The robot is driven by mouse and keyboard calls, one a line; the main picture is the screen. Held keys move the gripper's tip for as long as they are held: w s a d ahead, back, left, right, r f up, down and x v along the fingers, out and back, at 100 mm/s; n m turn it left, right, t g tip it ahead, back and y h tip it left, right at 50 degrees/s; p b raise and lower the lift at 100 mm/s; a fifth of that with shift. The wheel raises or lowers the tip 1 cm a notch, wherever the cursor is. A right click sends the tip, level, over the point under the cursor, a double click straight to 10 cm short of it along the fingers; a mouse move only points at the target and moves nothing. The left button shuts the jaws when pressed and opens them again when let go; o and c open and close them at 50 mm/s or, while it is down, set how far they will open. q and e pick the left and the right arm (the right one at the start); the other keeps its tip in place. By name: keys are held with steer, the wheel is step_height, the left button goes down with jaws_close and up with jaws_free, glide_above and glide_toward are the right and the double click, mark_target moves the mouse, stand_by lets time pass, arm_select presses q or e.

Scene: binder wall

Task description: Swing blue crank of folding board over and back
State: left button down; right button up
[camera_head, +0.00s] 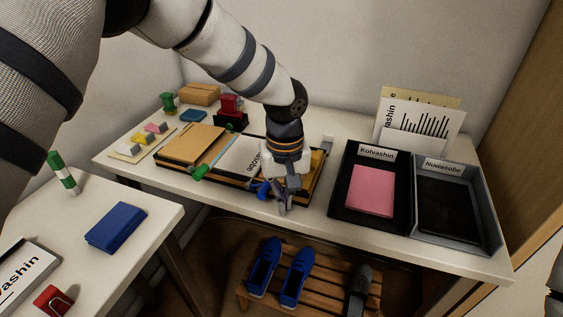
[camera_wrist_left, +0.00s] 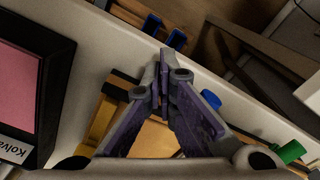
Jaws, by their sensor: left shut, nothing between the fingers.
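The folding board (camera_head: 186,168) lies near the front edge of the back table, a long dark-edged piece with tan and white panels. A green crank (camera_head: 201,172) shows at its front side. The blue crank (camera_head: 263,190) sits farther right along the front, partly hidden by my left gripper (camera_head: 283,208). In the left wrist view the blue crank (camera_wrist_left: 211,99) is just right of the shut fingertips (camera_wrist_left: 161,85), with a small gap visible. The green crank (camera_wrist_left: 289,152) is at lower right there. My left gripper points down, shut and empty. My right gripper is out of view.
Black and grey trays (camera_head: 380,226) stand right of the board, one with a pink pad (camera_head: 371,191). Red and green stampers and boxes sit behind left. A side table (camera_head: 150,222) holds a blue book (camera_head: 116,227). Shoes stand on a rack below.

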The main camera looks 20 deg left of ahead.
arm_select(q)
step_height(320, 180, up, 7)
stand_by(0.5)
step_height(320, 180, up, 12)
steer(key=s+f+m+h, duration=0.1)
steer(key=s+f, duration=0.3)
steer(key=f, duration=0.5)
steer(key=s+f+m+g, duration=0.1)
steer(key=s+f, duration=0.2)
steer(key=f, duration=0.6)
steer(key=s+f+m+h, duration=0.1)
steer(key=s+f, duration=0.3)
steer(key=f, duration=0.5)
steer(key=s+a+f, duration=0.3)
steer(key=s, duration=0.5)
steer(key=s+a+f+m+y, duration=0.1)
steer(key=s+a+f, duration=0.2)
steer(key=s, duration=0.5)
steer(key=s+a+f+m+y, duration=0.1)
steer(key=s+a+f, duration=0.2)
steer(key=s, duration=0.5)
